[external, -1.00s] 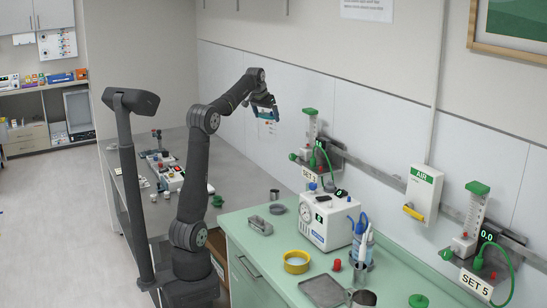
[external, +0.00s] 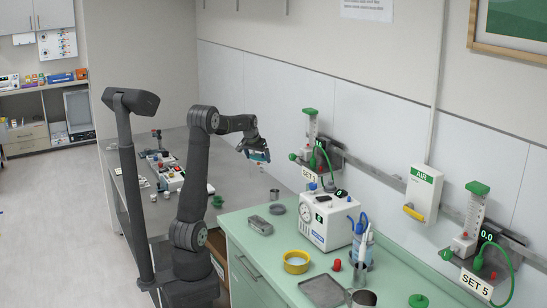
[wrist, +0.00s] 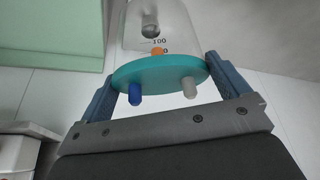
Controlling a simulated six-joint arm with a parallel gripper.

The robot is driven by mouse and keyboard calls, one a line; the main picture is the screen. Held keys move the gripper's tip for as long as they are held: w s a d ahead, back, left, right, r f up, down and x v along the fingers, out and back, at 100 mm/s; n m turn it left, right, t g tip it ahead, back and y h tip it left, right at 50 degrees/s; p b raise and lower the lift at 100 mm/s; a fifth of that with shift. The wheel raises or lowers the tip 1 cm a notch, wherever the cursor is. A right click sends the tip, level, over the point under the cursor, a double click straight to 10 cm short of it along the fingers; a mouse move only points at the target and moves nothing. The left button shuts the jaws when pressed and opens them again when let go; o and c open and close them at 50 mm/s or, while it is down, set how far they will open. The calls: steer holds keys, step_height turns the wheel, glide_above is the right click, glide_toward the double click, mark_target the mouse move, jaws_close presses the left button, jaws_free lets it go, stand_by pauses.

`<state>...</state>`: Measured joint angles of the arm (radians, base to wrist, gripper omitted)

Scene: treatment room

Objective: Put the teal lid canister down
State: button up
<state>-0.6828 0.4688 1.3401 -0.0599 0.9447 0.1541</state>
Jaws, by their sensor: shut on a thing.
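My gripper (external: 256,152) is shut on the teal lid canister. In the wrist view the teal lid (wrist: 160,72) sits between my two fingers (wrist: 160,88), with a blue port, a grey port and an orange knob on it. The clear canister body (wrist: 175,22) extends away from the lid and carries printed marks; its far end is cut off by the picture edge. In the external view a strip of teal (external: 260,156) shows at my fingers, in the air above the level of the counters; the clear body is hard to make out.
A grey counter (external: 228,180) lies behind, under the wall panels.

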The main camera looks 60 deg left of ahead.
mark_target(256, 163)
steer(key=f, duration=0.2)
steer(key=a+f, duration=0.1)
steer(key=f, duration=0.1)
steer(key=shift+s, duration=0.15)
steer(key=s+a+f, duration=0.2)
steer(key=a+f, duration=0.8)
steer(key=shift+s+a+f, duration=0.15)
steer(key=shift+s, duration=0.2)
steer(key=shift+f, duration=0.15)
steer(key=o, duration=1.1)
steer(key=v, duration=1.2)
